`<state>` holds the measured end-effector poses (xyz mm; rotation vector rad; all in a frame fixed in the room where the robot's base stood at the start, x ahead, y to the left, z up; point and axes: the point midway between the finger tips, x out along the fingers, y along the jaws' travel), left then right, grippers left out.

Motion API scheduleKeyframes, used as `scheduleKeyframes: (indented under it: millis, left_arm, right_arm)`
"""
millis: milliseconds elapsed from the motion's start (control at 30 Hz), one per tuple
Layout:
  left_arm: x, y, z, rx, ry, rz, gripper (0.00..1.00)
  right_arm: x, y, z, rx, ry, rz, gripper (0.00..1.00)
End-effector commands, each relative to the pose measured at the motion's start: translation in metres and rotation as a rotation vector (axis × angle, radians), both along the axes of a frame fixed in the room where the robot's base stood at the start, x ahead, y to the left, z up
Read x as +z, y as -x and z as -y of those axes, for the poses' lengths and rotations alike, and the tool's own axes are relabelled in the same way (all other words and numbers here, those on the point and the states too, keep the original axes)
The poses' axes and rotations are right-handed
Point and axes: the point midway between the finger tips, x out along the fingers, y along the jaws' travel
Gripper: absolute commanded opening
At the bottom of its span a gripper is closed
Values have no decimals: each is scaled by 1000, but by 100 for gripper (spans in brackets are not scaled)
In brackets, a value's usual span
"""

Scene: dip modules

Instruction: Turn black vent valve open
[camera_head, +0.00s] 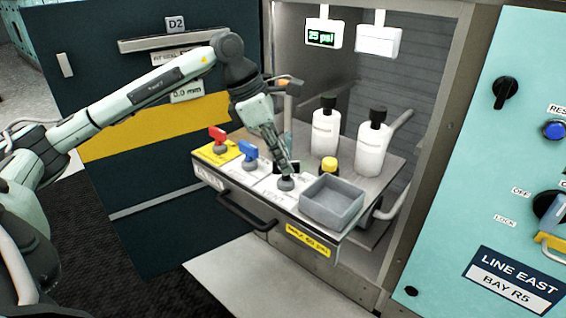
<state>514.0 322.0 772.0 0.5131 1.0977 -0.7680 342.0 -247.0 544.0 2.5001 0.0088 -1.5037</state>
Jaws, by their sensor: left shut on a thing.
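The black vent valve (286,184) stands on a white label on the pulled-out tray, between the blue valve and the grey bin. Its round grey base shows, and its handle is mostly hidden by my fingers. My left gripper (284,166) reaches down from above and is shut on the black valve's handle. How far the handle is turned cannot be told. A small hanging display (321,38) reads what looks like 25 psi in green. My right gripper is not in view.
A red valve (218,138) and a blue valve (247,154) stand left of the black one. A grey bin (347,207), a yellow-capped item (329,168) and two white bottles (325,130) (371,148) stand close by. Cabinet walls flank the tray.

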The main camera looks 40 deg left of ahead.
Motion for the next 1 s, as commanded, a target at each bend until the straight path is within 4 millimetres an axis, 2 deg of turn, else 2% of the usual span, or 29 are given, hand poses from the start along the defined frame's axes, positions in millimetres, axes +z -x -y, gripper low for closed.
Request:
scheduleKeyframes:
  millis: [200,400,700,1000]
  left_arm:
    - [0,1,1,204,-2,4,0]
    - [0,1,3,391,0,4,0]
    - [1,2,4,629,0,1,0]
    - [1,2,4,769,0,2,0]
  right_arm:
    - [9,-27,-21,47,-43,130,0]
    - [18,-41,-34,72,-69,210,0]
    - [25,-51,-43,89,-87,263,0]
    - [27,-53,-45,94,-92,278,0]
